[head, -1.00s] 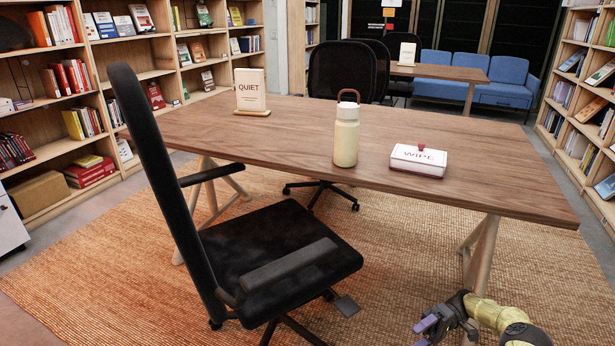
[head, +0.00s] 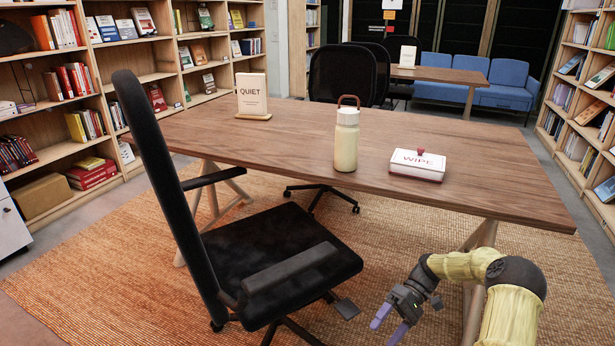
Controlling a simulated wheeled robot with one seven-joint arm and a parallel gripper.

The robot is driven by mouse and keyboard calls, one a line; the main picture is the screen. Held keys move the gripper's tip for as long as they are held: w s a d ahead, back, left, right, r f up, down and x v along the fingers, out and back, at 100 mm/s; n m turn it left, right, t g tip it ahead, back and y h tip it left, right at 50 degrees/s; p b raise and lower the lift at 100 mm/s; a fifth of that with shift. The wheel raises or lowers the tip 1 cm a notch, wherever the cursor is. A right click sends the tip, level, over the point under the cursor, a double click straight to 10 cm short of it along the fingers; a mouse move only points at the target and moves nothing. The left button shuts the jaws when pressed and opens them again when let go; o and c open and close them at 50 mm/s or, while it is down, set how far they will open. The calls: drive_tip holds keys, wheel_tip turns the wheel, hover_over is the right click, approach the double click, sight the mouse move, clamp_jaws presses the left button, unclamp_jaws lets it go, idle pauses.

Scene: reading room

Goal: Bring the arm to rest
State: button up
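My gripper (head: 384,326) is at the lower right of the head view, beside the table's near right leg and below the tabletop. Its two purple-tipped fingers point down and to the left, with a gap between them and nothing visible in it. My arm with yellow covering bends in from the bottom right edge. The gripper touches neither the table nor the chair in this view.
A wooden table (head: 470,191) carries a cream bottle (head: 346,145), a white WIPE box (head: 417,166) and a QUIET sign (head: 252,95). A black office chair (head: 265,250) stands left of my gripper. Orange woven rug (head: 100,262) covers the floor. Bookshelves line both sides.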

drive_tip(key=s+a+r+m+t+h+p, duration=0.2)
drive_tip(key=s+r+t+h, duration=0.4)
drive_tip(key=r, duration=0.3)
drive_tip(key=s+a+r+m+t+h+p, duration=0.25)
drive_tip(key=s+r+t+h, duration=0.2)
drive_tip(key=s+r, duration=0.45)
wheel_tip(320, 180, up, 38)
drive_tip(key=p, duration=3.7)
drive_tip(key=shift+w+r+t+y+p, duration=0.15)
drive_tip(key=shift+t+y+p, duration=0.2)
drive_tip(key=shift+y, duration=0.1)
drive_tip(key=shift+a, duration=0.15)
drive_tip(key=shift+c, duration=0.2)
